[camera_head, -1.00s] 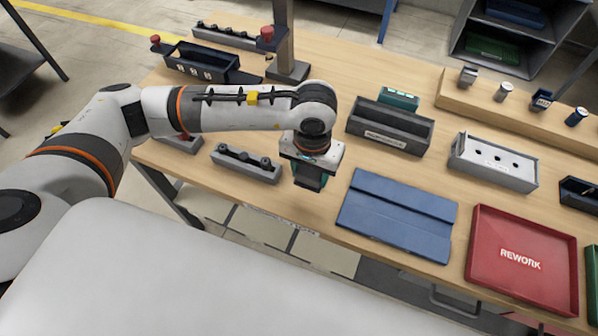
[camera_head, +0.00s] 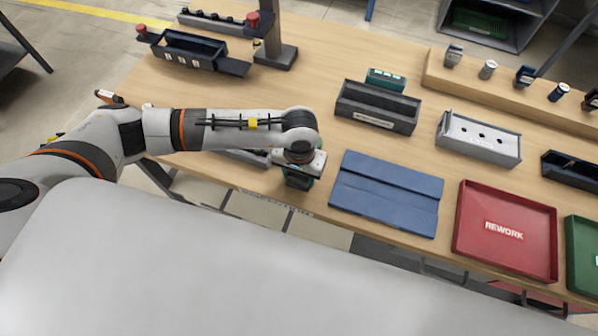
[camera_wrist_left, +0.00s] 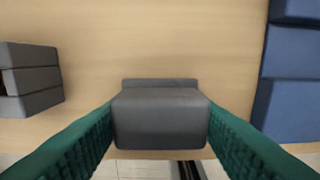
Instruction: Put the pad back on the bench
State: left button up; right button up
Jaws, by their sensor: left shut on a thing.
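My left gripper (camera_head: 298,180) is near the bench's front edge, left of the blue mat. In the left wrist view its two green fingers (camera_wrist_left: 160,120) are shut on a dark grey block (camera_wrist_left: 160,122), which I take to be the pad. In the head view the pad is mostly hidden by the gripper and wrist. The wood-topped bench (camera_head: 310,85) lies below it; I cannot tell whether the pad touches the top. My right gripper is not in view.
The blue mat (camera_head: 388,192) lies right of the gripper, then the red REWORK tray (camera_head: 505,250). A grey rail (camera_wrist_left: 30,78) is to the left, partly under my arm in the head view. A dark grey bin (camera_head: 376,108) stands behind. Bare wood lies between.

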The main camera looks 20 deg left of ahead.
pick_arm(q)
jog(key=o, duration=1.1)
jog(key=shift+c, duration=0.2)
jog(key=shift+r+p, duration=0.15)
jog(key=shift+p, duration=0.2)
jog(key=shift+w+r+b, duration=0.1)
jog(key=shift+r+b, duration=0.2)
jog(key=shift+b, duration=0.05)
notch_tip(320, 180, up, 11)
jog(key=b, duration=0.4)
jog(key=shift+r, duration=0.15)
